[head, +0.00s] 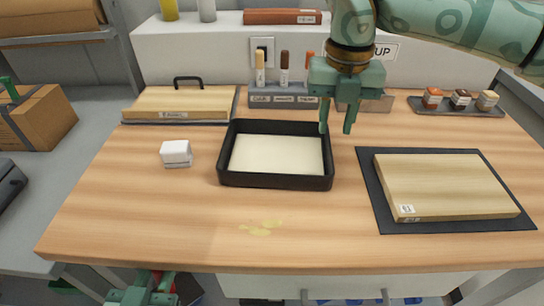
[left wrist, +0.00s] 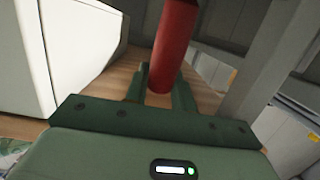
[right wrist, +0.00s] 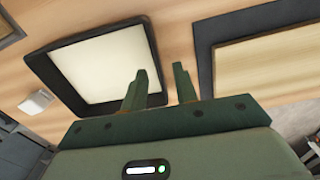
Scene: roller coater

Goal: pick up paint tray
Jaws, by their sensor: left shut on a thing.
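The paint tray (head: 275,181) is a black rectangular tray with a cream-coloured bottom, flat in the middle of the wooden worktop. It also shows in the right wrist view (right wrist: 40,68). My right gripper (head: 336,130) points down by the tray's right rim in the head view. Its two fingers are apart with nothing between them, and it also shows in the right wrist view (right wrist: 162,72). My left gripper (head: 155,280) is low at the front left, below the worktop edge. In the left wrist view it is shut on a red cylindrical thing (left wrist: 172,50).
A wooden board on a dark mat (head: 378,215) lies right of the tray. A white block (head: 176,153) stands to its left, and a yellowish smear (head: 262,227) is in front. A rack (head: 285,97) of marker-like items and a lidded board (head: 178,102) are behind.

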